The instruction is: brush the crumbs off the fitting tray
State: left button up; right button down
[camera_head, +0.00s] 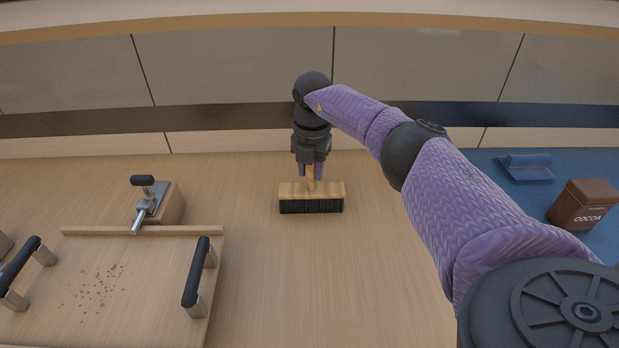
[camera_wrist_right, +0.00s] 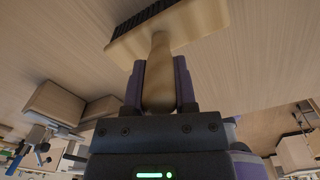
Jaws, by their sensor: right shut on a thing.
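The fitting tray (camera_head: 150,290) is a pale wooden board with a raised back strip and black-and-steel handles at its left and right, at the lower left of the head view. Brown crumbs (camera_head: 97,287) lie scattered on its middle. My right gripper (camera_head: 311,172) is shut on the wooden handle of a brush (camera_head: 311,192) with dark bristles, right of the tray. The brush is upright, bristles down; I cannot tell whether they touch the table. In the right wrist view the brush (camera_wrist_right: 165,32) extends from between the fingers. My left gripper is not in view.
A toggle clamp on a wooden block (camera_head: 168,203) stands behind the tray. On a blue mat (camera_head: 490,165) at the right are a brown cocoa tin (camera_head: 583,205) and a blue brush-like or scoop-like item (camera_head: 526,169). The table between tray and brush is clear.

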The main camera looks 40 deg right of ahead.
jog(key=shift+r, duration=0.1)
notch_tip(320, 180, up, 7)
jog(key=p, duration=0.6)
jog(key=shift+f, duration=0.2)
jog(key=shift+r, duration=0.1)
jog(key=shift+r, duration=0.2)
notch_tip(320, 180, up, 5)
jog(key=p, duration=0.5)
jog(key=shift+f, duration=0.2)
